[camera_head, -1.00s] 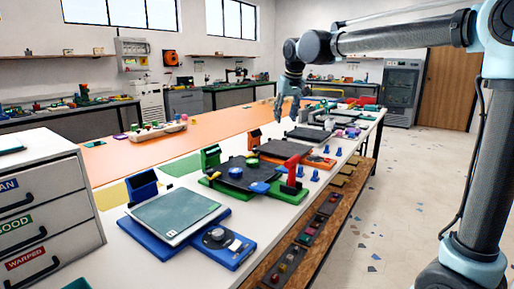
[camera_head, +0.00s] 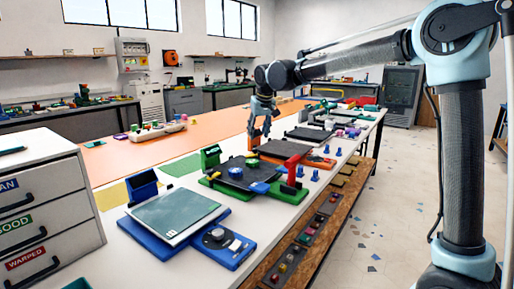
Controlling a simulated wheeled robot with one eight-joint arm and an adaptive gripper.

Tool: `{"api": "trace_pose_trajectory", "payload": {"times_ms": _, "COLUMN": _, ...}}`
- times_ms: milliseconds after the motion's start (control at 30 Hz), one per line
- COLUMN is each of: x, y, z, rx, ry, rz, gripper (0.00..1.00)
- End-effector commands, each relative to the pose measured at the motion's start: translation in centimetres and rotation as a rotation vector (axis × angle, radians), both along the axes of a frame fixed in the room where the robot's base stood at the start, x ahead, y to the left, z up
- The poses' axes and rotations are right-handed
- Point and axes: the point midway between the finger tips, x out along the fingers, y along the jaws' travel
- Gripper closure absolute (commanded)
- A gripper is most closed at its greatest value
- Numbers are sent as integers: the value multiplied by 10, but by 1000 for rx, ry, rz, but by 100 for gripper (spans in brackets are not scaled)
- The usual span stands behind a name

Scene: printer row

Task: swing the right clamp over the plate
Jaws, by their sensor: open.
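A green printer base (camera_head: 287,197) on the near half of the bench carries a dark plate (camera_head: 236,180). A red clamp-like piece (camera_head: 292,168) stands upright at the plate's right side. Whether its arm lies over the plate is too small to tell. A blue round knob (camera_head: 261,187) sits at the plate's front right corner. A green block (camera_head: 210,157) stands at its back left. My gripper (camera_head: 258,138) is open and empty, pointing down behind the green printer, near an orange block (camera_head: 253,149). It appears apart from the red piece; its height above the bench is unclear.
A blue printer (camera_head: 232,254) with a grey-green plate (camera_head: 172,215) stands nearer. An orange printer (camera_head: 318,161) with a dark plate (camera_head: 287,150) stands beyond. Small blue pegs (camera_head: 314,175) stand at the right bench edge. A drawer cabinet (camera_head: 75,200) is at left.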

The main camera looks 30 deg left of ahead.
Motion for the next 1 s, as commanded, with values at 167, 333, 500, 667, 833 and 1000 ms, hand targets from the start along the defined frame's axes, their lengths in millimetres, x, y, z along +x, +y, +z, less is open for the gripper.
{"api": "trace_pose_trajectory", "payload": {"times_ms": 167, "x": 9, "y": 10, "z": -30, "rx": 0, "ry": 0, "rz": 0, "gripper": 57}}
{"api": "trace_pose_trajectory", "payload": {"times_ms": 333, "x": 15, "y": 17, "z": -54, "rx": 0, "ry": 0, "rz": 0, "gripper": 57}}
{"api": "trace_pose_trajectory", "payload": {"times_ms": 500, "x": 19, "y": 21, "z": -69, "rx": 0, "ry": 0, "rz": 0, "gripper": 57}}
{"api": "trace_pose_trajectory", "payload": {"times_ms": 667, "x": 21, "y": 23, "z": -74, "rx": 0, "ry": 0, "rz": 0, "gripper": 57}}
{"api": "trace_pose_trajectory", "payload": {"times_ms": 833, "x": 21, "y": 23, "z": -74, "rx": 0, "ry": 0, "rz": 0, "gripper": 57}}
{"api": "trace_pose_trajectory", "payload": {"times_ms": 1000, "x": 21, "y": 23, "z": -74, "rx": 0, "ry": 0, "rz": 0, "gripper": 78}}
